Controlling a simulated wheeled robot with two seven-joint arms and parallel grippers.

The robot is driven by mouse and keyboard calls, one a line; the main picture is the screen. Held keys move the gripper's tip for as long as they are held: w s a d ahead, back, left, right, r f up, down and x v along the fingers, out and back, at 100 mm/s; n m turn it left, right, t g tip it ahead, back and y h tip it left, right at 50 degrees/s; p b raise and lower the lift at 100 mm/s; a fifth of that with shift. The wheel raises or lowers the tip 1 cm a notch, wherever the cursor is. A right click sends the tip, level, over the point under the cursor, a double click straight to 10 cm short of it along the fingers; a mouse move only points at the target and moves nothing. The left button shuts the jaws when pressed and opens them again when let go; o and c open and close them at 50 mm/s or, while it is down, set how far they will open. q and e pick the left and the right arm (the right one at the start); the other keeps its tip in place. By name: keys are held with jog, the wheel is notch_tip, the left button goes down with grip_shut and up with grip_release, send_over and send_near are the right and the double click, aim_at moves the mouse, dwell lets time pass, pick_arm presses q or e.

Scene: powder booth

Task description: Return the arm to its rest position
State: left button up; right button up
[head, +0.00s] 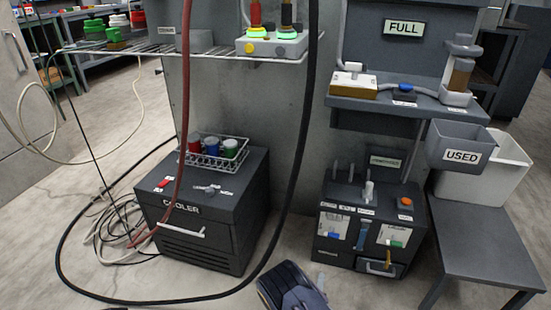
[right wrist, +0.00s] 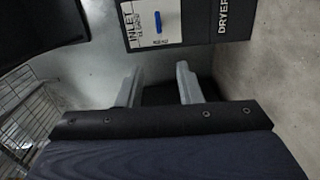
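My right gripper (head: 318,282) is low at the bottom middle of the head view, over the floor between the cooler and the machine on the right. Most of it is hidden behind my dark wrist housing. In the right wrist view its two grey fingers (right wrist: 158,82) stand apart with nothing held between them. The fingertips are short of the box labelled DRYER (right wrist: 185,22), which has a blue piece on its inlet panel. My left gripper and arm are out of view.
The cooler (head: 200,211) carries a wire basket (head: 228,160) with several coloured-lidded jars. A dark hose (head: 305,120) hangs down and loops over the floor. At right are the FULL shelf (head: 385,115), the USED bin (head: 450,160) and a grey table (head: 485,240).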

jog(key=w+d+r+m+g+y, duration=0.1)
jog(key=w+d+r+m+g, duration=0.2)
jog(key=w+r+m+g, duration=0.45)
jog(key=s+d+r+m+y, duration=0.1)
jog(key=s+r+m+y, duration=0.25)
jog(key=r, duration=0.55)
jog(key=s+r+m+y, duration=0.2)
jog(key=s+r, duration=0.2)
jog(key=r, duration=0.6)
jog(key=s+d+r+m+g+y+p, duration=0.1)
jog(key=s+r+y, duration=0.1)
jog(key=s+r, duration=0.4)
jog(key=s+r+g+y, duration=0.1)
jog(key=s+r, duration=0.2)
jog(key=s, duration=0.5)
jog(key=s+d+r+m+g, duration=0.1)
jog(key=s+d+m+g, duration=0.1)
jog(key=s, duration=1.3)
notch_tip(320, 180, up, 38)
jog(key=p, duration=3.8)
jog(key=shift+s+a+f+p, duration=0.15)
jog(key=shift+s+a+p, duration=0.1)
jog(key=shift+p, duration=0.05)
